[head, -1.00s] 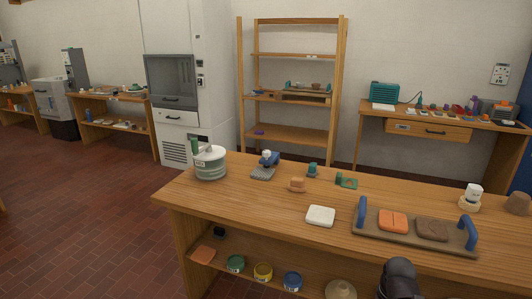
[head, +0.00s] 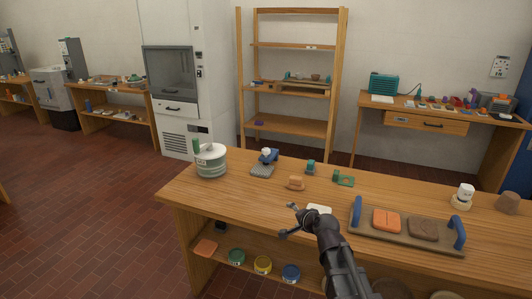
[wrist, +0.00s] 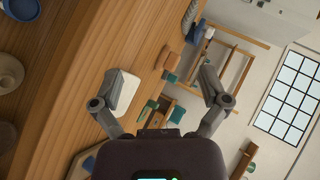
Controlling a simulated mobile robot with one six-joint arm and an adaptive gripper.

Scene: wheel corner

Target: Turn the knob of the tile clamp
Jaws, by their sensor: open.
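A small blue device with a white knob on top (head: 267,157) stands on a grey ribbed base on the workbench, behind the brown block; I take it for the tile clamp. In the wrist view, which is turned sideways, its white knob (wrist: 209,33) shows near the top, beyond the right finger. My gripper (head: 288,220) is open and empty. It is above the front part of the bench, near the white slab, which it partly hides, and apart from the clamp. In the wrist view the two fingers of my gripper (wrist: 160,75) are spread wide.
A tray with blue handles (head: 375,233) is at the right. Bare wood (head: 235,194) lies in front of the pot.

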